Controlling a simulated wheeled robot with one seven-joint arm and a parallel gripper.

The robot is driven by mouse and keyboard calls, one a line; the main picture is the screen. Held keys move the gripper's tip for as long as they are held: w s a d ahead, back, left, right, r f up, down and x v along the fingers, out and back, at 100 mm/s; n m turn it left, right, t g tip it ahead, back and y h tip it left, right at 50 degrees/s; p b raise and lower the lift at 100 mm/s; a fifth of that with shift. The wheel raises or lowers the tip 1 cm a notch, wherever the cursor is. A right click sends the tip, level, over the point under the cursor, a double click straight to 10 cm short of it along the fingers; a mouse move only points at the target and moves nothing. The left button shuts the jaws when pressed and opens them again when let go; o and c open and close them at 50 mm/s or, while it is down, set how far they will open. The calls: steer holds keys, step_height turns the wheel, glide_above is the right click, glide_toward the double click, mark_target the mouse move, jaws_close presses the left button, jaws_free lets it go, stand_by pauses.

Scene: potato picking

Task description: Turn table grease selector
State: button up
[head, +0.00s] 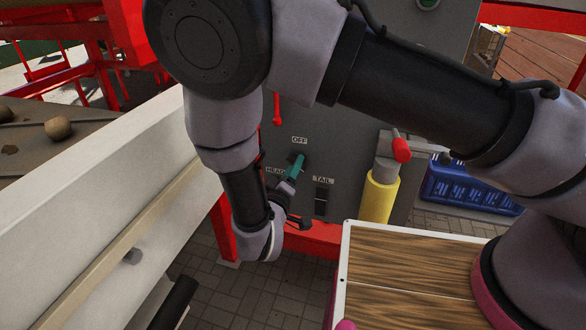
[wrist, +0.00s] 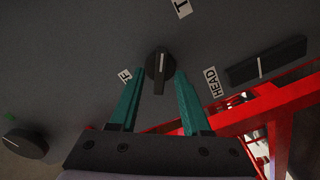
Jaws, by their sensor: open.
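The black selector knob (wrist: 157,68) with a white line sits on the grey panel, seen in the wrist view. Its line runs roughly upright there. Around it are an OFF label (wrist: 125,76) at left, a HEAD label (wrist: 212,82) at right and a partly cut-off label (wrist: 182,8) starting with T above. My gripper (wrist: 159,76) is open, with one teal finger on each side of the knob; I cannot tell whether either touches it. In the head view my gripper (head: 297,164) is at the panel between OFF (head: 299,140), HEAD (head: 274,170) and TAIL (head: 323,180), hiding the knob.
Other black controls (wrist: 265,62) (wrist: 25,143) flank the knob in the wrist view. Red framework (wrist: 262,115) runs below the panel. In the head view a white conveyor side (head: 95,205) is at left, a yellow cylinder (head: 378,197) at right, and a wood-topped surface (head: 410,270) in front.

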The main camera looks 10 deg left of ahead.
jaws_close()
steer(key=shift+n, duration=0.4)
steer(key=n, duration=2.4)
steer(key=shift+d+f, duration=0.15)
steer(key=shift+f, duration=0.05)
stand_by(0.4)
